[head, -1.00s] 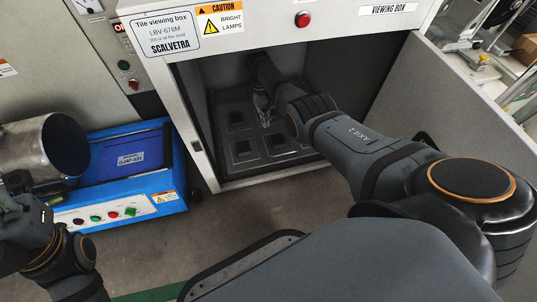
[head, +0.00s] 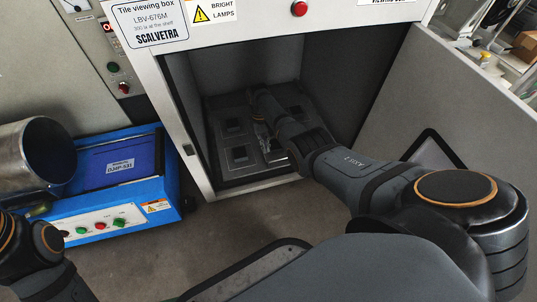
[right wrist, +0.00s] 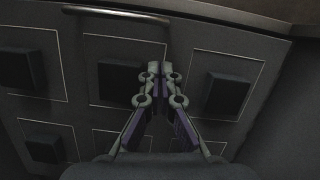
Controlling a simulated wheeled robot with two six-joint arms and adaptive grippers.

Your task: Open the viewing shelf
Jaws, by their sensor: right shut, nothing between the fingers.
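The tile viewing box (head: 184,140) stands ahead with its front open. Its shelf (head: 216,157), a dark panel with several raised square pads, lies inside, low in the box. My right arm reaches into the opening. My right gripper (head: 262,138) is over the shelf, shut and empty. In the right wrist view the shut fingers (right wrist: 162,72) point at the panel between pads. A metal bar handle (right wrist: 115,14) runs along the panel's edge at the top left, apart from the fingertips. My left arm shows at the lower left; its gripper is out of view.
A grey door panel (head: 425,95) stands open at the right of the box. At the left is a blue machine (head: 160,188) with buttons and a metal cylinder (head: 35,155). A red button (head: 299,8) is on the box's front. Bare floor (head: 210,235) lies before the box.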

